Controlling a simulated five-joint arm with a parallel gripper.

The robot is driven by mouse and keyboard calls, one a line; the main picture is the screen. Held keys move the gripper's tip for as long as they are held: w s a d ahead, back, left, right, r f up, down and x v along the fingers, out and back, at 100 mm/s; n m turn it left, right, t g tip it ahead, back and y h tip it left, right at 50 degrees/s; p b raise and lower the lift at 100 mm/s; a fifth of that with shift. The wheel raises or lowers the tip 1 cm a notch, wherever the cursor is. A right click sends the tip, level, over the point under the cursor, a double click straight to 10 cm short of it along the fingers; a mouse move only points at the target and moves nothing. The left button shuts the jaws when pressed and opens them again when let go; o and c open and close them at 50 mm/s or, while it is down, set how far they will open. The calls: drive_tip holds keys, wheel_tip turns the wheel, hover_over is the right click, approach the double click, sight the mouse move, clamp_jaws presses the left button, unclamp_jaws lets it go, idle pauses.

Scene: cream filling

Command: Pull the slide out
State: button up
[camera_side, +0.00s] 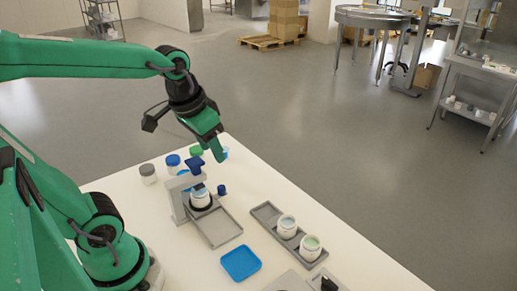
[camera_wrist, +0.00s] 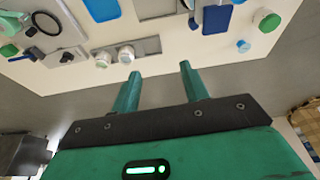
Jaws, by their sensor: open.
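A small grey filling stand (camera_side: 180,203) with a dark blue top (camera_side: 194,164) stands on the white table. A white jar (camera_side: 201,198) sits under it in a dark ring. A flat grey slide tray (camera_side: 218,230) with a raised rim lies at the foot of the stand, toward the table front, and looks empty. A small dark blue knob (camera_side: 221,190) is beside the stand. My gripper (camera_side: 215,152) hangs above and behind the stand, apart from it. In the wrist view its two green fingers (camera_wrist: 160,74) are spread with nothing between them.
A grey long tray (camera_side: 263,214) holds two white jars (camera_side: 287,226) to the right of the stand. A blue square tray (camera_side: 241,263) lies in front. Lidded jars (camera_side: 173,163) stand behind the stand. More tools are at the front edge (camera_side: 325,284).

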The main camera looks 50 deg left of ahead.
drive_tip(key=w+a+f+n+g, duration=0.1)
drive_tip(key=w+a+f+g, duration=0.35)
drive_tip(key=w, duration=0.25)
drive_tip(key=g+h, duration=0.1)
drive_tip(key=g, duration=0.2)
approach(223, 186)
drive_tip(key=shift+s+a+f+n+h, duration=0.15)
drive_tip(key=shift+f+n+h, duration=0.2)
drive_tip(key=shift+f, duration=0.3)
drive_tip(key=shift+x, duration=3.9)
drive_tip(key=shift+s+a, duration=0.1)
drive_tip(key=shift+a, duration=0.05)
clamp_jaws()
